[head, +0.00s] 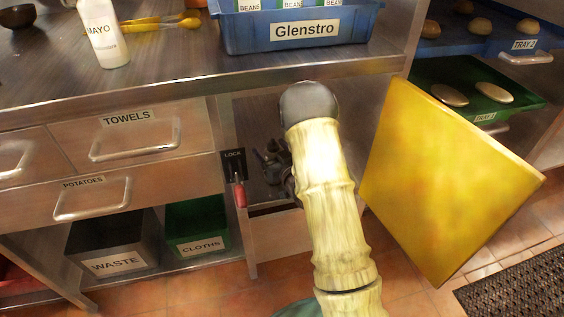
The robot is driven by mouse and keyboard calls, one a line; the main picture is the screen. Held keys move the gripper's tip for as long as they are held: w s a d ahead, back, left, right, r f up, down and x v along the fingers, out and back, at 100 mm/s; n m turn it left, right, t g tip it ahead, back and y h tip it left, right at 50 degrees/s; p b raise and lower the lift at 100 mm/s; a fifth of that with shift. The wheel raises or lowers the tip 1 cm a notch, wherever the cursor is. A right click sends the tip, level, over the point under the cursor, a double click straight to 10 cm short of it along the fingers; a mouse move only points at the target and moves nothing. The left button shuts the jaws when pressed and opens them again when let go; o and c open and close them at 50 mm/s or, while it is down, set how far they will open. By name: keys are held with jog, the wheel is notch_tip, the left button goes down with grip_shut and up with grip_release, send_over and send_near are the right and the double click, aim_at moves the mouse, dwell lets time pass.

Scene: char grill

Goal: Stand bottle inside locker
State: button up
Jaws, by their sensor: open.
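A white bottle labelled MAYO (105,38) stands upright on the steel counter at the upper left. The locker (262,112) is the compartment under the counter, with its yellow door (450,180) swung open to the right. My gripper (270,168) is dark and open, at the locker's opening, below and to the right of the bottle and well apart from it. My pale arm hides part of the gripper and much of the locker's inside, so I cannot tell what is in there.
A blue crate labelled Glenstro (290,48) stands on the counter above the locker. A red-handled lock lever (239,190) is on the locker's left post. Drawers, including TOWELS (135,140), are left. Trays (470,95) with food are right, behind the open door.

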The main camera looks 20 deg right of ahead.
jog(key=p+v, duration=0.2)
jog(key=v, duration=0.9)
jog(key=shift+s+p, duration=0.25)
jog(key=shift+p, duration=0.1)
jog(key=shift+w+d, duration=0.1)
jog(key=s+a+r+m+g+h, duration=0.1)
jog(key=s+r+g+h, duration=0.1)
jog(key=s+g, duration=0.5)
jog(key=s+a+r+m+g+h, duration=0.2)
jog(key=s+r+g, duration=0.3)
jog(key=s, duration=0.6)
jog(key=g, duration=0.2)
jog(key=shift+s+g+h, duration=0.2)
jog(key=shift+g+h, duration=0.1)
jog(key=shift+g, duration=0.1)
jog(key=shift+r, duration=0.3)
